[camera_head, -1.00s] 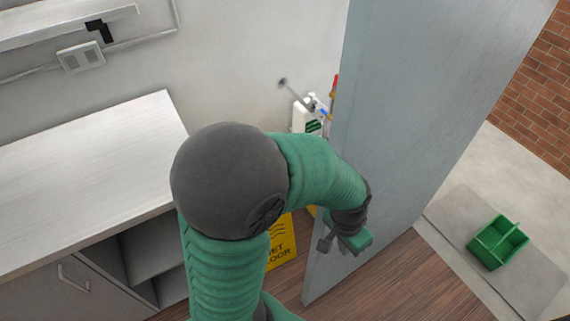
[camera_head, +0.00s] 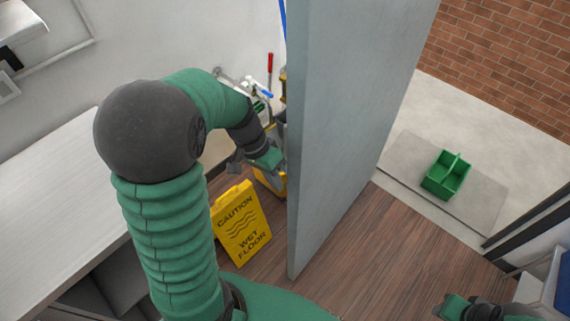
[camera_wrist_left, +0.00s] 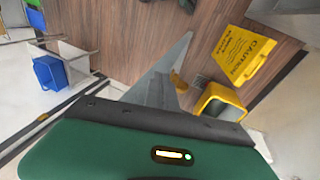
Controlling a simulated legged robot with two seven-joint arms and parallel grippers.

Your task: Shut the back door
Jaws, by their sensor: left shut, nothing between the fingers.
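In the left wrist view the door (camera_wrist_left: 160,82) is a narrow grey wedge beyond my green gripper housing. No door handle shows clearly. My right gripper (camera_head: 478,309) is partly in view at the lower right, its fingers unclear.
A yellow wet-floor sign (camera_head: 241,224) stands left of the door, with a yellow bucket (camera_wrist_left: 220,101) near it. A counter (camera_head: 55,200) lies at left. A green caddy (camera_head: 446,176) sits outside the doorway. The wooden floor (camera_head: 385,245) right of the door is clear.

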